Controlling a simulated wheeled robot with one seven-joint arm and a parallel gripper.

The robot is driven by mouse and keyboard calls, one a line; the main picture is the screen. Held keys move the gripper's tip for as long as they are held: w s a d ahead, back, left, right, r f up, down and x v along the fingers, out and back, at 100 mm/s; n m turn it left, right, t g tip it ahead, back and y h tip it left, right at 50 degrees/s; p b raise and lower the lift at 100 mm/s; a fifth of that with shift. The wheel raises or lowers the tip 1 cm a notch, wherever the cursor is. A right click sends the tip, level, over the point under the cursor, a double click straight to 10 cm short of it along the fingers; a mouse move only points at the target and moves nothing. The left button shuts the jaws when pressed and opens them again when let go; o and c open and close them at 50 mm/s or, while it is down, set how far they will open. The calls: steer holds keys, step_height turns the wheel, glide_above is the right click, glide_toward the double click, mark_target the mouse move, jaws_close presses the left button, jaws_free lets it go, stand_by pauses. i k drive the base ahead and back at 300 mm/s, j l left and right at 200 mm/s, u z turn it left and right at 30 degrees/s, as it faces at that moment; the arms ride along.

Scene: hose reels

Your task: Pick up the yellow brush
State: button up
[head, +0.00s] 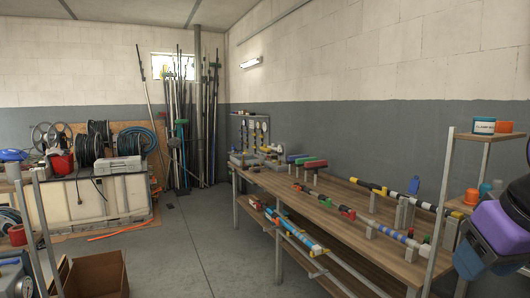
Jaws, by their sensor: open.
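No yellow brush can be told for certain in the head view. A small yellow patch (164,71) shows among the upright poles in front of the window, too small to make out. A yellow and black rod-like piece (368,187) lies at the back of the long wooden bench (345,225); I cannot tell whether it is a brush. Small yellow pieces also show on the rack (250,130) at the bench's far end. My gripper's fingers are not in view.
A bulky purple and dark blue shape (495,230) fills the right edge, close by. A metal-post shelf (470,200) stands beside it. Coloured rolls (305,161) lie on the bench. Hose reels (90,145) stand at the left. A cardboard box (97,275) is at front left; the middle floor is clear.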

mark_target(263, 149)
steer(key=i+j+u, duration=0.25)
steer(key=i, duration=0.2)
steer(key=i+u, duration=0.25)
steer(key=i, duration=0.15)
steer(key=i+u, duration=0.3)
steer(key=i, duration=4.05)
steer(key=i+l+z, duration=0.15)
steer(key=i, duration=2.4)
steer(key=i+z, duration=0.5)
steer(key=i+j+z, duration=0.2)
steer(key=z, duration=0.3)
steer(key=i+z, duration=0.25)
steer(key=z, duration=0.2)
steer(key=i+z, duration=0.3)
steer(key=z, duration=0.2)
steer(key=i+j+z, duration=0.2)
steer(key=z, duration=0.25)
steer(key=i+j+z, duration=0.2)
steer(key=z, duration=0.3)
steer(key=j, duration=0.1)
